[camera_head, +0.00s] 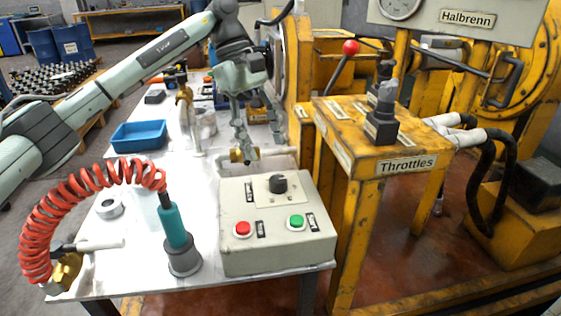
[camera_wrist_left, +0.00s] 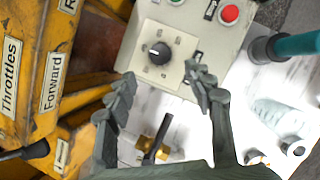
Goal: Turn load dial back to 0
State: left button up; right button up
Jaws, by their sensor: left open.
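The load dial is a black round knob (camera_head: 278,183) on the sloping top of a cream control box (camera_head: 280,253). It also shows in the left wrist view (camera_wrist_left: 158,52), on a pale plate with small marks around it. Its pointer direction is hard to read at this size. My left gripper (camera_head: 260,143) is open and empty, above and behind the box in the head view. In the left wrist view its fingertips (camera_wrist_left: 160,75) are spread to either side of the knob's plate, apart from the knob. My right gripper is not in view.
A red button (camera_head: 242,229) and a green button (camera_head: 296,222) sit in front of the knob. A teal-handled tool (camera_head: 174,226) and red coiled hose (camera_head: 85,190) are left of the box. The yellow throttle stand (camera_head: 370,140) is close on the right. A brass valve (camera_head: 238,155) lies behind.

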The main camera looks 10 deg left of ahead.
aim_at(277, 178)
pick_arm(q)
jog(key=x, duration=0.7)
jog(key=shift+s+d+f+p, duration=0.1)
jog(key=shift+s+d+p, duration=0.05)
jog(key=shift+s+p, duration=0.15)
jog(key=shift+w, duration=0.1)
jog(key=c, duration=1.2)
